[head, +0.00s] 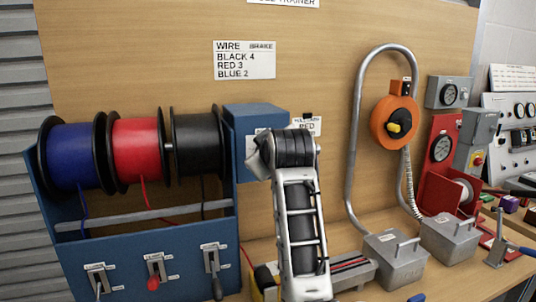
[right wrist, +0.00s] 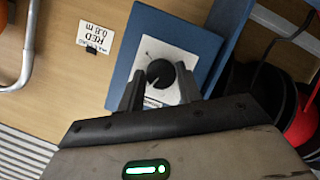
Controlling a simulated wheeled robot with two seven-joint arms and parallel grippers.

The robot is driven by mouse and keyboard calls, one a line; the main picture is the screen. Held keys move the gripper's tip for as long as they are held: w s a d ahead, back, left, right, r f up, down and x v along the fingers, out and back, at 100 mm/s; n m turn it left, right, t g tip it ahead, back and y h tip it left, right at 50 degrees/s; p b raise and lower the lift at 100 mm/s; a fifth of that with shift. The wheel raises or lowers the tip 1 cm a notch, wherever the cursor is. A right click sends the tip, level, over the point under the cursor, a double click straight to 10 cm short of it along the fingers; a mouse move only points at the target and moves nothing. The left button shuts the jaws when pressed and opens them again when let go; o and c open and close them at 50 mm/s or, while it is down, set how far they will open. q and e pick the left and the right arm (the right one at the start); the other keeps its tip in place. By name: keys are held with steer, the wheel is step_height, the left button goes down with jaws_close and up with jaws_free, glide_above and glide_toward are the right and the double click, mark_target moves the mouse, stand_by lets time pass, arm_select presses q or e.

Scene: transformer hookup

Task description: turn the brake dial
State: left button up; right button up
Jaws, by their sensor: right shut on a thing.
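The brake dial is a round black knob (right wrist: 160,72) on a white plate (right wrist: 150,50), fixed to a blue box (right wrist: 183,22) in the right wrist view. My right gripper (right wrist: 161,84) has one finger on each side of the knob and is shut on it. In the head view the blue box (head: 255,115) stands at the right end of the spool rack. There my right arm (head: 300,225) reaches up to it and hides the knob. My left gripper is not in view.
The rack holds blue (head: 75,155), red (head: 137,150) and black (head: 197,143) wire spools, with several levers below. A wire sign (head: 244,60) hangs on the board. Right of my arm are a grey conduit (head: 357,130), an orange reel (head: 380,130) and grey weights (head: 395,262).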

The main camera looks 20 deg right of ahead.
stand_by(0.5)
steer(key=o, duration=1)
arm_select(q)
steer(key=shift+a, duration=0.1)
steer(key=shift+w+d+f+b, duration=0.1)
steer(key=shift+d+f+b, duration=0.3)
steer(key=shift+b, duration=0.65)
arm_select(e)
steer(key=v, duration=1.6)
steer(key=shift+f, duration=0.1)
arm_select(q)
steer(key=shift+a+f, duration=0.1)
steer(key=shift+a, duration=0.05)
